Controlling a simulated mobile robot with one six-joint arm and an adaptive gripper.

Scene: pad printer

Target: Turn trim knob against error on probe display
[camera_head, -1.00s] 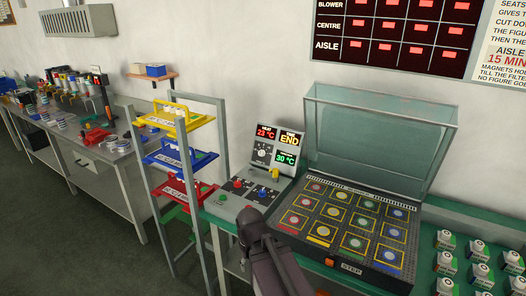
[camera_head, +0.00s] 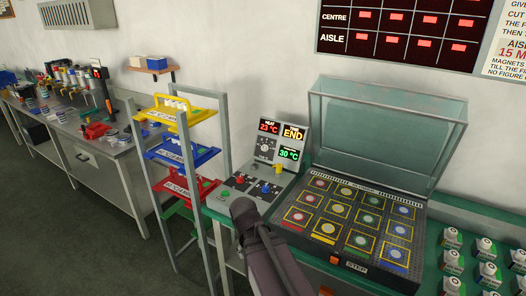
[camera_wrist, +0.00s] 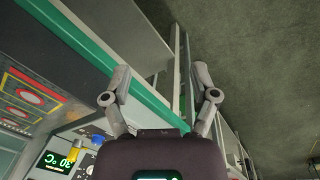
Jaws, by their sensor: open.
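An upright control panel (camera_head: 266,148) stands at the left end of the green bench. It carries a red display reading 23 °C (camera_head: 269,126), an END display (camera_head: 293,133), a green display reading 30 °C (camera_head: 289,153) and a round dial (camera_head: 265,145). Below it, a flat panel holds a red knob (camera_head: 239,179) and a blue knob (camera_head: 265,189). I cannot tell which knob is the trim knob. In the wrist view, my gripper (camera_wrist: 160,73) is open and empty beyond the bench edge. The green display (camera_wrist: 58,158) shows low at the left there.
A case with an open clear lid (camera_head: 385,135) stands right of the panel, with several coloured rings inside. A rack with yellow, blue and red trays (camera_head: 182,155) stands close on the left. Grey floor is free at the lower left.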

